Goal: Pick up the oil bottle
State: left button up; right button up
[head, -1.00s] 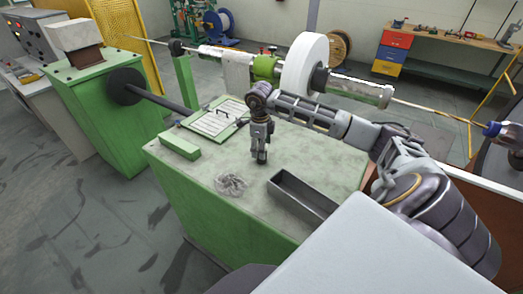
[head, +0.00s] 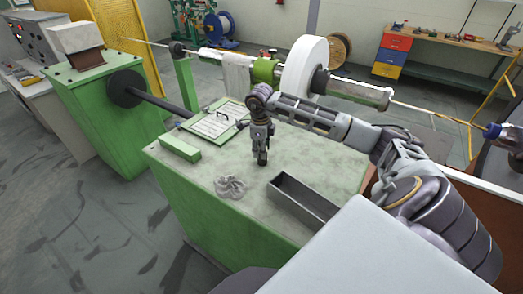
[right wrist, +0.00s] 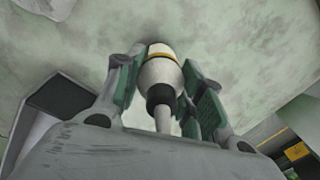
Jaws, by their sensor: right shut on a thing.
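The oil bottle (right wrist: 162,75) shows in the right wrist view, pale with a yellow band, a black collar and a thin pale nozzle pointing toward the camera. It stands between the two green-padded fingers of my right gripper (right wrist: 168,88), which is shut on it. In the head view my right gripper (head: 262,150) points down over the green machine's bench top (head: 200,172). There the bottle is mostly hidden by the gripper, and I cannot tell whether its base touches the bench.
An open grey metal tray (head: 302,200) lies right of the gripper, and a tangled grey coil (head: 230,187) lies in front-left. A green block (head: 180,147) and a hatch plate (head: 216,122) lie behind-left. A large white reel (head: 305,66) on a shaft stands behind.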

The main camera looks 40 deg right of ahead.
jog(key=shift+r, duration=0.15)
jog(key=shift+r+b, duration=0.85)
jog(key=shift+r, duration=4)
